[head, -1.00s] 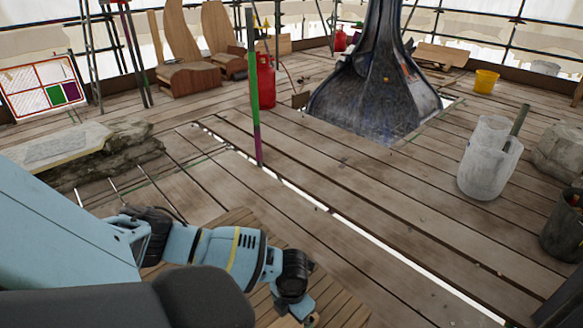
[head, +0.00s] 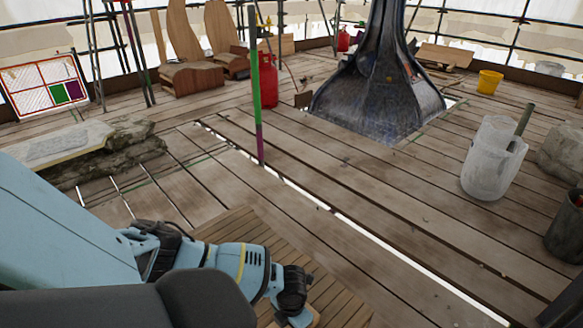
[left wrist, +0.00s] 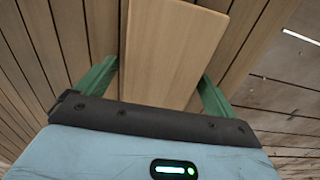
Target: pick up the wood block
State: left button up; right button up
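The wood block (left wrist: 172,50) is a plain light-brown board in the left wrist view, running from the top edge down to the dark palm edge. My left gripper (left wrist: 160,68) has its two green fingers apart, one on each side of the block. A narrow gap shows between the left finger and the block; the right finger is close to its edge, and I cannot tell if it touches. In the head view my left gripper is mostly cut off at the bottom edge, with a bit of wood (head: 314,318) beside it. My right gripper is not in view.
A slatted wooden surface (head: 238,224) lies under my left arm. A stone slab (head: 70,145) is at left, and a green and purple pole (head: 256,95) stands ahead. A whitish bucket (head: 490,165) stands right. The middle planks are clear.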

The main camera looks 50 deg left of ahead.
pick_arm(q)
jog(key=c, duration=1.2)
jog(key=shift+o, duration=0.2)
jog(key=shift+r, duration=0.8)
notch_tip(320, 180, up, 3)
jog(key=shift+w+f+p, duration=0.1)
jog(key=shift+f+p, duration=0.1)
jog(key=shift+p, duration=0.4)
jog(key=s+d, duration=0.3)
jog(key=s+d+p, duration=0.1)
jog(key=s+d, duration=0.2)
jog(key=s, duration=0.1)
jog(key=s+d+p, duration=0.1)
jog(key=s+d, duration=0.2)
jog(key=s, duration=0.1)
jog(key=shift+d+r, duration=0.35)
jog(key=shift+r, duration=0.05)
jog(key=shift+s+d, duration=0.5)
jog(key=shift+s, duration=0.05)
